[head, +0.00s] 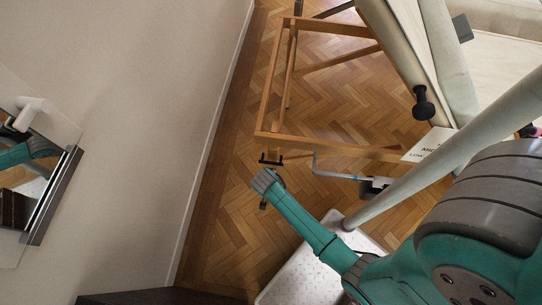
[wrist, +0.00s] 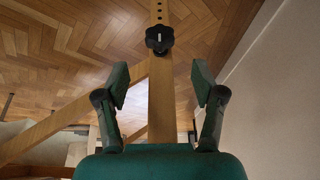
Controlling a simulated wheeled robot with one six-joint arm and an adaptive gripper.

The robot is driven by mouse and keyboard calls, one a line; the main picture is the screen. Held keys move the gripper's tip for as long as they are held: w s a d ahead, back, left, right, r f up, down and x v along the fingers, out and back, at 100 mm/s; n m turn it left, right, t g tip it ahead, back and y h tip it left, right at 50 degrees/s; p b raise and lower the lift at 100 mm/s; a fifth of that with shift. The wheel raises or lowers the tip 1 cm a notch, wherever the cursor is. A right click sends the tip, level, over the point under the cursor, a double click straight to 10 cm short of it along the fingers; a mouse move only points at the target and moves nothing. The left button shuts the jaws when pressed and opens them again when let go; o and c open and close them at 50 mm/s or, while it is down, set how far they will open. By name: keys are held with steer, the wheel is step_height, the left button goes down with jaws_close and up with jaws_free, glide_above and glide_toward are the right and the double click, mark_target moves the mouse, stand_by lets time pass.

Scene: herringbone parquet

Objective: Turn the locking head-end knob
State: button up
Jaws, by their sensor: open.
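A black lobed knob (wrist: 160,39) with a pale mark sits on a wooden bar (wrist: 161,108), with holes visible above it in the wrist view. My gripper (wrist: 160,77) is open and empty. Its two teal fingers stand on either side of the bar, and the knob lies beyond the fingertips, apart from them. In the head view, my teal arm reaches to the lower corner of the wooden leg frame (head: 331,143). I cannot clearly make out the fingers or this knob there. Another black knob (head: 423,104) is on the padded table's side.
The pale padded table (head: 395,45) lies tipped at upper right, with a white printed label (head: 428,146). A bare wall (head: 150,110) and a mirror panel (head: 40,165) are at left. A white mat (head: 310,275) lies below. Parquet (head: 225,235) is open between wall and frame.

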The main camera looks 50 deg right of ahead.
steer(key=x, duration=0.9)
steer(key=shift+w+d+f, duration=0.1)
steer(key=shift+d+f, duration=0.1)
steer(key=shift+f, duration=0.15)
steer(key=c, duration=1.2)
